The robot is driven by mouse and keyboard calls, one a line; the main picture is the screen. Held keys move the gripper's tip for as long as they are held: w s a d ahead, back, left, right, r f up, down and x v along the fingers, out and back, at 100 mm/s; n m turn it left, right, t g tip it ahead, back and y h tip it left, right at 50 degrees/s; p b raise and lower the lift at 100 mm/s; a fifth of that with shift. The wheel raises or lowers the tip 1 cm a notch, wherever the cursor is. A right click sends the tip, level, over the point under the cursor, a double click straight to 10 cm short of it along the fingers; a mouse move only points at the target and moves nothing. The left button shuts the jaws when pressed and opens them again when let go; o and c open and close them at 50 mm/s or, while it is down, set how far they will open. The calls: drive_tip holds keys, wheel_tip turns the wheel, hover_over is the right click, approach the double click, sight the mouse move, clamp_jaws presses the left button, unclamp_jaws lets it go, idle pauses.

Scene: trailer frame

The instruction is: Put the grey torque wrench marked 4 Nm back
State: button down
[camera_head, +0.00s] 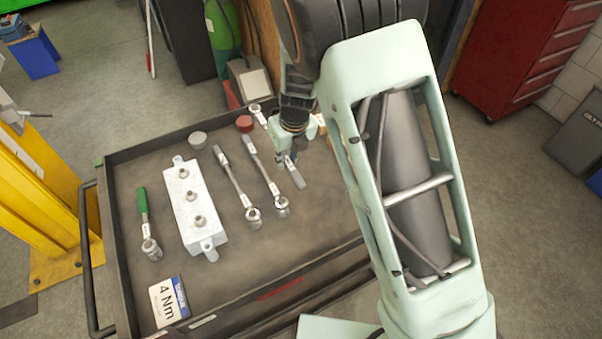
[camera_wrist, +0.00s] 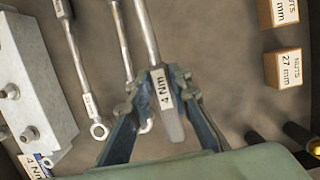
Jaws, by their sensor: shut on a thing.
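My gripper (camera_head: 287,152) is shut on the handle of the grey torque wrench (camera_head: 294,176) over the back right of the cart. In the wrist view the grey handle, with its white "4 Nm" label (camera_wrist: 163,92), stands between my fingers (camera_wrist: 150,118), and its shaft runs away to the top edge. In the head view a ring head (camera_head: 255,109) shows beyond the gripper and appears to belong to this wrench. I cannot tell whether the wrench touches the cart top. A "4 Nm" card (camera_head: 168,302) lies at the cart's front left.
Two grey-handled wrenches (camera_head: 236,183) (camera_head: 266,180) lie left of my gripper. Further left are a metal block with studs (camera_head: 196,212) and a green-handled wrench (camera_head: 145,220). Nuts boxes (camera_wrist: 284,69) stand at right in the wrist view. The cart top (camera_head: 230,285) is clear near its front.

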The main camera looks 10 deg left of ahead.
drive_tip(key=d+f, duration=0.1)
drive_tip(key=w+d+f, duration=0.1)
drive_tip(key=f, duration=0.1)
drive_tip(key=d+f, duration=0.1)
drive_tip(key=shift+w+d+f, duration=0.15)
drive_tip(key=shift+w+f, duration=0.15)
drive_tip(key=shift+w, duration=0.05)
wheel_tip(320, 180, down, 3)
drive_tip(key=shift+d+f+b, duration=0.1)
drive_tip(key=shift+b, duration=0.25)
drive_tip(key=c, duration=1.8)
unclamp_jaws()
drive_tip(key=shift+o, duration=0.2)
drive_tip(key=p+v, duration=0.1)
drive_tip(key=v, duration=1.1)
